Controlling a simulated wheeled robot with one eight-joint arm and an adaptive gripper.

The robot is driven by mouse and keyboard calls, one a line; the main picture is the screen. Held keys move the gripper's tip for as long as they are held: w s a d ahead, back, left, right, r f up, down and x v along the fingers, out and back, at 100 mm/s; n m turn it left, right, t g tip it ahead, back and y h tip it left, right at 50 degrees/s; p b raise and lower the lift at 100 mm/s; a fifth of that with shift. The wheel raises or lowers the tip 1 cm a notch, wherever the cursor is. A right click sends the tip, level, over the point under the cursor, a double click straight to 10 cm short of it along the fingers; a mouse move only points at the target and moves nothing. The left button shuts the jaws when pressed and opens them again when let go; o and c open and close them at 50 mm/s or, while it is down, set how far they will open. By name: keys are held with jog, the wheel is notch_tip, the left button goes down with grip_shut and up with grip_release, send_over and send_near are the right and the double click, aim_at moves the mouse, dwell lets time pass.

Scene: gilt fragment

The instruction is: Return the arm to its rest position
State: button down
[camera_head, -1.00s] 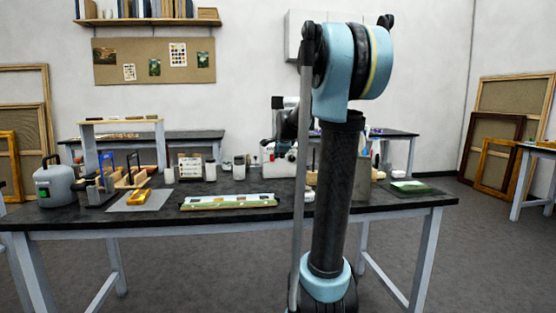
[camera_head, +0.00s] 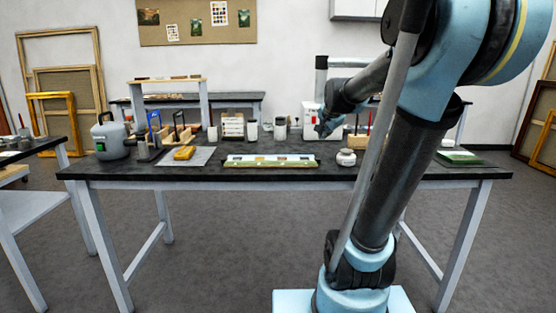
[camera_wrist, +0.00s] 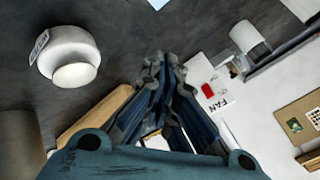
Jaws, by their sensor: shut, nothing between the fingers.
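My arm stands at the right of the head view, and its forearm reaches back over the dark-topped table (camera_head: 125,171). My gripper (camera_head: 322,129) is above the back right part of the table, in front of a white box (camera_head: 312,118). In the wrist view my gripper (camera_wrist: 168,62) shows with its fingers shut together and nothing between them. A white round jar (camera_wrist: 72,48) with a label is to the left of the fingers in the wrist view, apart from them. The jar also shows on the table (camera_head: 346,157) in the head view.
A long green-edged frame piece (camera_head: 270,161) lies at the table's middle. A gold piece (camera_head: 184,153) rests on a grey mat (camera_head: 202,158). A grey canister (camera_head: 112,141) stands at the left and a green block (camera_head: 459,157) at the right. Floor in front is clear.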

jog(key=s+f+n, duration=0.3)
jog(key=s, duration=0.2)
jog(key=s+f+n+g, duration=0.1)
jog(key=s+f+n, duration=0.3)
jog(key=s, duration=0.2)
jog(key=s+f+n, duration=0.3)
jog(key=s, duration=0.3)
jog(key=shift+s+a+f+n+g, duration=0.15)
jog(key=shift+a+f+n+g, duration=0.1)
jog(key=shift+n+g, duration=0.05)
jog(key=s+f+g, duration=0.5)
jog(key=s+f, duration=0.6)
jog(key=s, duration=0.4)
jog(key=shift+s, duration=0.25)
jog(key=shift+f, duration=0.1)
jog(key=shift+w+f, duration=0.2)
jog(key=shift+w, duration=0.3)
